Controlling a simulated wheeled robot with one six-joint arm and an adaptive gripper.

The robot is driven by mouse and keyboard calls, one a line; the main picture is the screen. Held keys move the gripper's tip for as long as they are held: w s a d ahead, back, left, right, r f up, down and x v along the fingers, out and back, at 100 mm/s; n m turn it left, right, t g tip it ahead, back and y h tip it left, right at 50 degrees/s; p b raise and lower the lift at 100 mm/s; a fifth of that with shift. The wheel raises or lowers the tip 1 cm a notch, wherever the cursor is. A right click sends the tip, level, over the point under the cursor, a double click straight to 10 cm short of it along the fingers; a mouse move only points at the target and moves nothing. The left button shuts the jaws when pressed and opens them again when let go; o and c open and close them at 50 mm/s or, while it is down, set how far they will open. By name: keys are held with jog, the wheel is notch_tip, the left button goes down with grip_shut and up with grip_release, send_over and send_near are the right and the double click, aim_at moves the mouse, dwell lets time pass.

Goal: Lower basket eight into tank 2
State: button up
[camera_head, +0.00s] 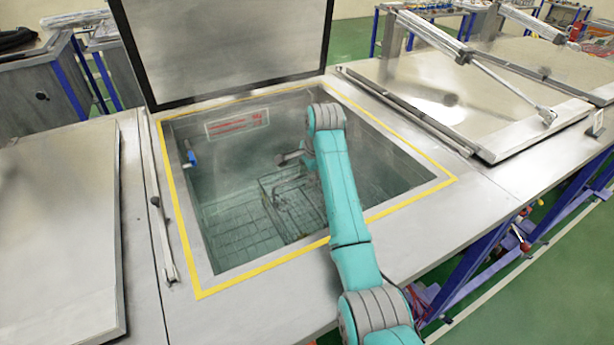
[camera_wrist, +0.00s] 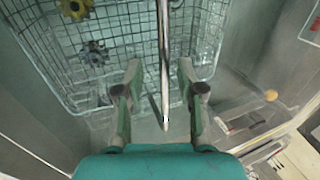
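An open tank with a yellow-edged rim (camera_head: 183,235) is in the middle of the head view, its lid (camera_head: 230,45) raised behind it. A wire basket (camera_head: 268,185) is down inside the tank, partly hidden by my arm. In the wrist view the wire basket (camera_wrist: 60,60) holds a yellow gear (camera_wrist: 75,8) and a grey gear (camera_wrist: 94,53). My gripper (camera_wrist: 158,85) is open above it. A thin metal rod (camera_wrist: 163,50), seemingly the basket's handle, runs between the fingers with gaps on both sides. No basket or tank number is readable.
A closed lid (camera_head: 60,240) is on the left. More closed lids (camera_head: 455,90) with piston struts (camera_head: 510,85) are on the right. A sign with red text (camera_head: 237,123) is on the tank's back wall. A blue-handled fitting (camera_head: 191,157) is on the left wall.

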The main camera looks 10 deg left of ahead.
jog(key=v, duration=1)
jog(key=shift+r, duration=0.35)
jog(key=shift+s+d, duration=0.1)
jog(key=shift+s, duration=0.05)
